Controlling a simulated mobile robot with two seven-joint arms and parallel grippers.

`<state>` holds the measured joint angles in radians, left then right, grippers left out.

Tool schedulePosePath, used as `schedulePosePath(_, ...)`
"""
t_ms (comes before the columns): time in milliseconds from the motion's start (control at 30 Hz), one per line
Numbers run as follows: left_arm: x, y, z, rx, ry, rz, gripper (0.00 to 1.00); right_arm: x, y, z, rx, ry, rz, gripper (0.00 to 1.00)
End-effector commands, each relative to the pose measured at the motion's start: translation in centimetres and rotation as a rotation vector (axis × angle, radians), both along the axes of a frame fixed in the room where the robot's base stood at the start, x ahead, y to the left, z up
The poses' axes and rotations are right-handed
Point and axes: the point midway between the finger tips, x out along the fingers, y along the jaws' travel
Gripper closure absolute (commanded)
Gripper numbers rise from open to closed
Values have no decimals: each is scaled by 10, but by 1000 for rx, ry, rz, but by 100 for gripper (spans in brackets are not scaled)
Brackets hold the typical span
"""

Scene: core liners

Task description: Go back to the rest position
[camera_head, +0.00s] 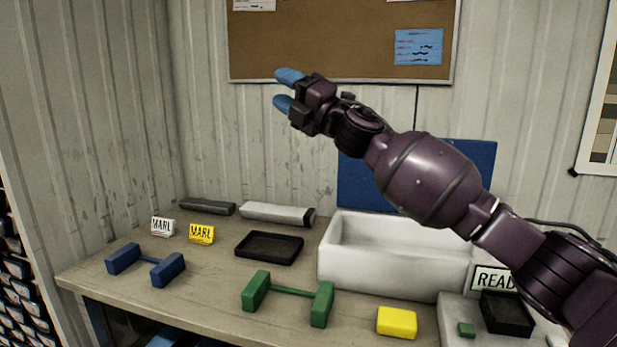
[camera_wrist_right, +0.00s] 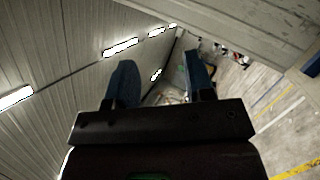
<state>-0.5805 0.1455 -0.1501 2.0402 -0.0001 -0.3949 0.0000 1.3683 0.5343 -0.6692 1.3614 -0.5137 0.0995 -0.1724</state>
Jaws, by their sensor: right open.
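My right gripper (camera_head: 283,90) is raised high above the bench, in front of the wall just below the cork board. Its two blue fingers are apart with nothing between them. In the right wrist view the same blue fingers (camera_wrist_right: 164,85) stand apart, with the wall, ceiling lights and floor behind them. My right arm comes in from the lower right and hides part of the white bin and the blue panel. My left gripper is not in either view.
A READ sign (camera_head: 492,279) stands at right.

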Motion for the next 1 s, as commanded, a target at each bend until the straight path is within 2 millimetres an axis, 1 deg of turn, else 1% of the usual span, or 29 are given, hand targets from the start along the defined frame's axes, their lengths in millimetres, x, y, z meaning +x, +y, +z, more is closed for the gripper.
schedulePosePath(33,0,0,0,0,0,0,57,0,-5,-24,59,78,7,52)
schedulePosePath(267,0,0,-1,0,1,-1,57,-6,-34,-109,311,396,12,52)
schedulePosePath(300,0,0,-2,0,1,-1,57,-8,-40,-124,350,449,10,52)
schedulePosePath(367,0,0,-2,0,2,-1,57,-12,-49,-147,410,525,5,52)
schedulePosePath(400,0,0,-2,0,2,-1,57,-15,-55,-162,449,576,2,52)
schedulePosePath(533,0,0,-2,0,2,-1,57,-26,-78,-211,568,730,-19,52)
schedulePosePath(600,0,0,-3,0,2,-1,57,-34,-90,-238,631,809,-31,52)
schedulePosePath(667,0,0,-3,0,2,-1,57,-41,-101,-260,681,871,-45,52)
schedulePosePath(700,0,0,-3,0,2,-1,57,-47,-108,-275,715,913,-56,52)
schedulePosePath(767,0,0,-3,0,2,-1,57,-57,-119,-297,763,970,-71,52)
schedulePosePath(800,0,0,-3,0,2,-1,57,-63,-127,-311,795,1008,-84,52)
schedulePosePath(867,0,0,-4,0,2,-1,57,-74,-138,-333,840,1060,-101,52)
schedulePosePath(1000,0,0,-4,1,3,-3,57,-102,-165,-380,940,1167,-150,52)
